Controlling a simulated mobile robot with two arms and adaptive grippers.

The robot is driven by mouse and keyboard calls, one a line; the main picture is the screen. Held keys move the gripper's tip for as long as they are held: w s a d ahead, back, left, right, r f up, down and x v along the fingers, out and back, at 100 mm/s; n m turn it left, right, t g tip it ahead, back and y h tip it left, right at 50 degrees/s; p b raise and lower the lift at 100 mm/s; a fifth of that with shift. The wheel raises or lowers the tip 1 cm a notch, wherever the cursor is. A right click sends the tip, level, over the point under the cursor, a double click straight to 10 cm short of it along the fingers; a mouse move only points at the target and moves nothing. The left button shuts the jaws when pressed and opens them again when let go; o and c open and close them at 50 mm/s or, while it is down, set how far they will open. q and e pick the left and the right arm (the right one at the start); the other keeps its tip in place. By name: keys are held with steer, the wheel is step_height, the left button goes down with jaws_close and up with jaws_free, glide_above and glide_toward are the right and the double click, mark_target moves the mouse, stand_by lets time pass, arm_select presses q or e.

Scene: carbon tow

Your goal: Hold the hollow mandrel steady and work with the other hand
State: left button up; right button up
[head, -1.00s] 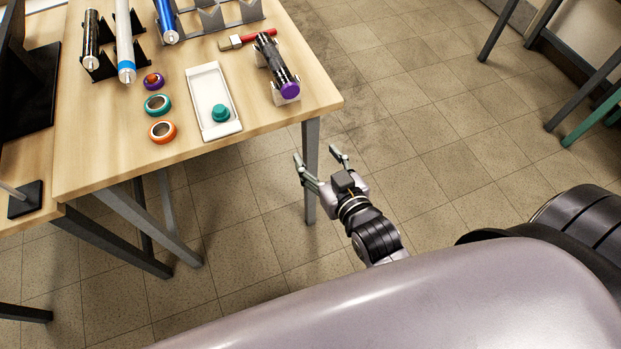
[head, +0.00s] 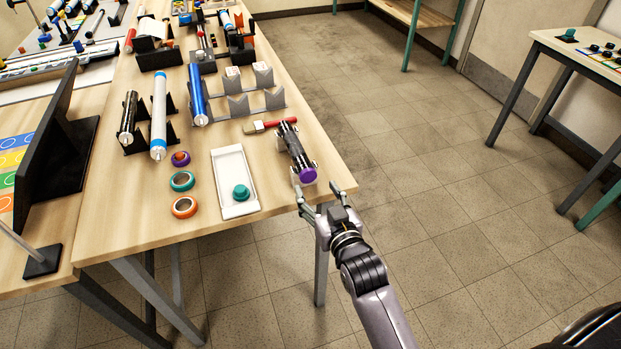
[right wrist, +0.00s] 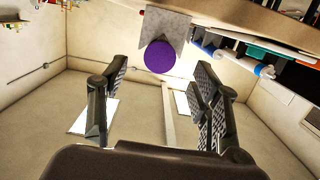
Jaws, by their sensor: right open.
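A black tube with a purple end cap (head: 296,151), which looks like the hollow mandrel, lies in small supports near the table's right front corner. Its purple end faces me. My right gripper (head: 328,193) is open and empty at the table edge, just in front of the purple end. In the right wrist view the purple end (right wrist: 160,57) shows beyond and between the open fingers (right wrist: 155,108), apart from them. A grey notched support plate (right wrist: 168,25) stands beside that end. My left gripper is not in view.
A white tray (head: 226,168) holds a teal knob (head: 241,192). Tape rolls (head: 184,207) lie to its left, and a red-handled brush (head: 270,126) lies behind the mandrel. Black, white and blue tubes (head: 159,115) rest on stands farther left. The floor right of the table is clear.

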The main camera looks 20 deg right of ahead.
mark_target(309, 178)
steer(key=shift+w+a+f, duration=0.1)
steer(key=shift+w+f, duration=0.1)
steer(key=shift+w, duration=1.2)
steer(key=shift+w+f, duration=0.2)
steer(key=shift+w, duration=1.15)
steer(key=shift+c, duration=0.2)
steer(key=c, duration=1)
steer(key=o, duration=1)
steer(key=shift+s, duration=0.1)
steer(key=s+r, duration=0.1)
steer(key=s, duration=1)
steer(key=shift+s+r, duration=0.35)
steer(key=shift+s, duration=0.05)
